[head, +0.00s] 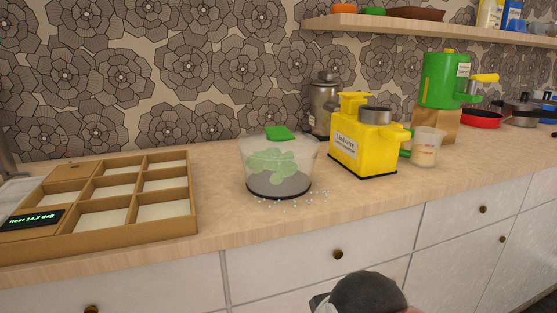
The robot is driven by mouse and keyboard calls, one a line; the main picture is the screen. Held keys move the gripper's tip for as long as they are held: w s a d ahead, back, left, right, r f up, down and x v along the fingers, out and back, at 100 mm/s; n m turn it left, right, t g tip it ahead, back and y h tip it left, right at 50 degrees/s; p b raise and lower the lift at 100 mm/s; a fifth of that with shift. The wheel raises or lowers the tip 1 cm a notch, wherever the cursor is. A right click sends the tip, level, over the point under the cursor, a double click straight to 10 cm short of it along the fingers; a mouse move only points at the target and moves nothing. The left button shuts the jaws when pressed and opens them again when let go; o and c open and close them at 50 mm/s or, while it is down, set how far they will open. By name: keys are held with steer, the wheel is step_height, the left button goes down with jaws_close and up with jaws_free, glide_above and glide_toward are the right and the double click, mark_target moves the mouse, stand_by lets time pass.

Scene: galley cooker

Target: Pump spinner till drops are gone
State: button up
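The salad spinner (248,165) is a clear bowl with a dark base, standing upright on the wooden counter. Pale green leaves (272,163) show through its wall. A green pump knob (279,132) sits at its top. Small pale drops (300,198) are scattered on the counter around the front and right of its base. A dark rounded part of my arm shows at the bottom edge, in front of the drawers and well below the spinner. The fingers of my gripper are not visible, and nothing of mine touches the spinner.
A yellow labelled machine (362,150) stands close right of the spinner, with a clear cup (427,147) beside it. A metal canister (321,107) is behind. A compartmented wooden tray (128,191) with a small display lies left. A green machine (440,80) and pans stand farther right. A shelf (420,28) hangs above.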

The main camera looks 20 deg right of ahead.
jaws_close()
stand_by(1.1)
